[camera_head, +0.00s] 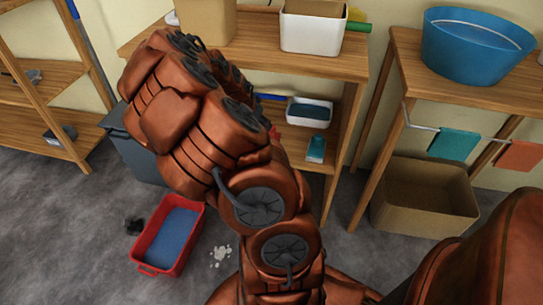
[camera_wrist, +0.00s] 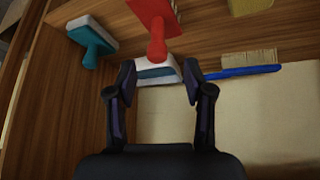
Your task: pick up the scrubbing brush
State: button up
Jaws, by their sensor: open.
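In the wrist view, my gripper (camera_wrist: 158,82) is open, its two dark fingers spread and empty. A white and teal block (camera_wrist: 155,72) shows between and just beyond the fingertips, partly covered by a red handled tool (camera_wrist: 156,28). To the right lies a brush with a blue handle and pale bristles (camera_wrist: 248,58). To the upper left is a teal-handled tool with a white edge (camera_wrist: 92,38). I cannot tell for sure which of these is the scrubbing brush. In the head view my arm hides the gripper.
The wrist view shows a wooden surface (camera_wrist: 60,110), a beige panel (camera_wrist: 270,115) and a yellow block (camera_wrist: 248,5). In the head view, a red tub (camera_head: 143,247) sits on the floor and a cardboard box (camera_head: 425,205) stands under the right table (camera_head: 400,75).

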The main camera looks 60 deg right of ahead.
jog(key=shift+m, duration=0.3)
jog(key=b+x, duration=0.1)
jog(key=x, duration=0.3)
jog(key=shift+d+f, duration=0.25)
jog(key=shift+d, duration=0.05)
jog(key=shift+s+b+x, duration=0.2)
jog(key=shift+b+x, duration=0.9)
jog(key=shift+x, duration=2.65)
jog(key=shift+a, duration=0.1)
grip_shut()
